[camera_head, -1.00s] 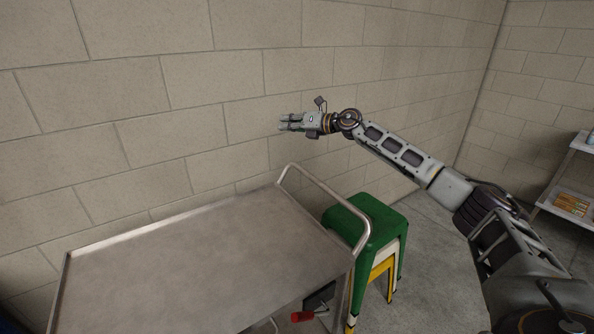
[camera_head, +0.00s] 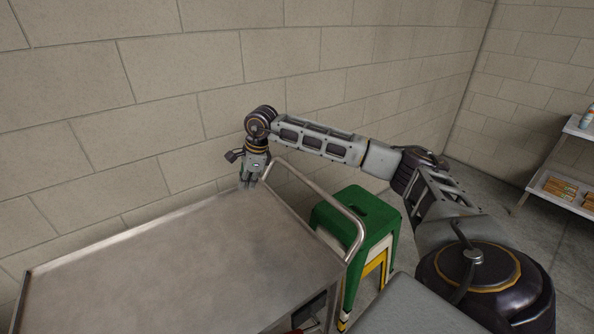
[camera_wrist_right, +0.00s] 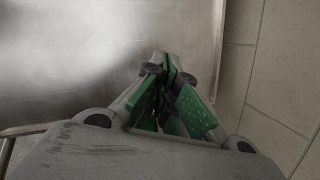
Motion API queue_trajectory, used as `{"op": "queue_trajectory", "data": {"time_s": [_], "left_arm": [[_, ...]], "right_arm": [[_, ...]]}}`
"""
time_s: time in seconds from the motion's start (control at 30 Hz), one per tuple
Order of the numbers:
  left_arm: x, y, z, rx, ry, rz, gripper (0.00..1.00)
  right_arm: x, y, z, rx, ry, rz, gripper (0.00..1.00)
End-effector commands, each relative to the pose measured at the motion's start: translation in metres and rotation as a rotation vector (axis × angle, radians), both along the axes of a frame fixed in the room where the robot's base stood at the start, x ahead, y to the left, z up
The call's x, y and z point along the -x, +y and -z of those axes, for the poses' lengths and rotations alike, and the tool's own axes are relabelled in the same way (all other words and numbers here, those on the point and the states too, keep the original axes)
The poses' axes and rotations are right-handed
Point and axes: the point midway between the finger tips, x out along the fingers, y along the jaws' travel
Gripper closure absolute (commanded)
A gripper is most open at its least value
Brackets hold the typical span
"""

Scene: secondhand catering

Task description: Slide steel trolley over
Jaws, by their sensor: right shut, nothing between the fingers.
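The steel trolley (camera_head: 180,262) stands against the block wall, its flat top bare. Its tubular handle (camera_head: 322,200) rises at the right end of the top. My right gripper (camera_head: 247,186) points down at the trolley's far right corner, beside the far end of the handle. It is shut and empty; I cannot tell whether it touches the trolley. In the right wrist view the shut fingers with green pads (camera_wrist_right: 172,95) are over the trolley's edge, with the steel top (camera_wrist_right: 70,55) to the left. My left gripper is not in view.
Stacked stools, green (camera_head: 366,213) on top with white and yellow below, stand just right of the trolley handle. A shelf (camera_head: 562,190) with boxes is at the far right. The block wall (camera_head: 200,80) runs close behind the trolley.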

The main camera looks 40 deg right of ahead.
Motion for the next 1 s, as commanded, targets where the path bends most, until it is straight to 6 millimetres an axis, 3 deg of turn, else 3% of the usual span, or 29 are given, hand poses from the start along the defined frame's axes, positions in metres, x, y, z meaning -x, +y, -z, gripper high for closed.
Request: {"op": "queue_trajectory", "data": {"time_s": [0.2, 0.4, 0.53, 1.0], "left_arm": [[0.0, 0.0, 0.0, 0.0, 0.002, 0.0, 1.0], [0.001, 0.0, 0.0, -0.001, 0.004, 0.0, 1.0], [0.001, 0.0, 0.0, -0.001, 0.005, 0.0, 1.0], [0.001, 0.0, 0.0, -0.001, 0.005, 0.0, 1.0]], "right_arm": [[0.025, -0.039, 0.007, 0.215, 0.101, -0.089, 1.0], [0.051, -0.065, 0.007, 0.341, 0.224, -0.18, 1.0], [0.063, -0.072, 0.006, 0.373, 0.281, -0.249, 1.0], [0.063, -0.072, 0.007, 0.376, 0.28, -0.297, 1.0]]}}
